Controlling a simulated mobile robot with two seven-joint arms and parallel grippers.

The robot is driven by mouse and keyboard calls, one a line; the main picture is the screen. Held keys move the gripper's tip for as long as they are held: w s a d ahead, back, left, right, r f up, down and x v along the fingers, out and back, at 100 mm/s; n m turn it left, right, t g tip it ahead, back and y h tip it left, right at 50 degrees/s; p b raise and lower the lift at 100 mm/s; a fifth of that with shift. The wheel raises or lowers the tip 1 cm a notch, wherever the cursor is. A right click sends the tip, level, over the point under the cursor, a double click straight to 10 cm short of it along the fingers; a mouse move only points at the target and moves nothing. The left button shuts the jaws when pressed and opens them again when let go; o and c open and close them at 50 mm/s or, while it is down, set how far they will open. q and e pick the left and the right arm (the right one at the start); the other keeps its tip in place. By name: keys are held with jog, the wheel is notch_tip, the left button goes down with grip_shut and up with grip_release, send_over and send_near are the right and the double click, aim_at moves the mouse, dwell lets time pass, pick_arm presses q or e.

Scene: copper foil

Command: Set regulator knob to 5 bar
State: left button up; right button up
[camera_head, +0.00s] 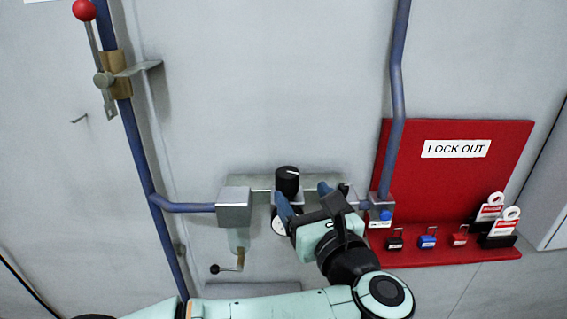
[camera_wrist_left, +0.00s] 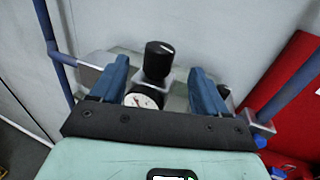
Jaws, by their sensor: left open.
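The black regulator knob (camera_head: 287,181) with a white mark on its top stands on the metal regulator body on the wall. In the left wrist view the knob (camera_wrist_left: 158,60) is upright between the two blue fingers, beyond their tips, and seems untouched. Below it is a round white pressure gauge (camera_head: 279,222), partly covered by my gripper in the head view; the gauge (camera_wrist_left: 142,101) also shows in the wrist view, but its reading is too small to tell. My left gripper (camera_head: 303,194) is open and empty just in front of the knob. My right gripper is not in view.
Blue pipes (camera_head: 140,165) run to both sides of the regulator. A lever with a red ball (camera_head: 84,10) is at upper left. A red lockout board (camera_head: 440,190) with several padlocks and tags is at right. A small black-knobbed handle (camera_head: 228,268) hangs below left.

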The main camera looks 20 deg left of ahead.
aim_at(284, 167)
pick_arm(q)
jog(key=p+x, duration=0.1)
jog(key=x, duration=0.4)
jog(key=p+x, duration=0.2)
jog(key=x, duration=0.3)
jog(key=shift+r, duration=0.2)
jog(key=shift+w+a+f, duration=0.15)
jog(key=shift+w+a, duration=0.15)
jog(key=shift+w, duration=0.05)
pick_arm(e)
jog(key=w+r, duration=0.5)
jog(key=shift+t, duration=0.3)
pick_arm(q)
jog(key=shift+s, duration=0.1)
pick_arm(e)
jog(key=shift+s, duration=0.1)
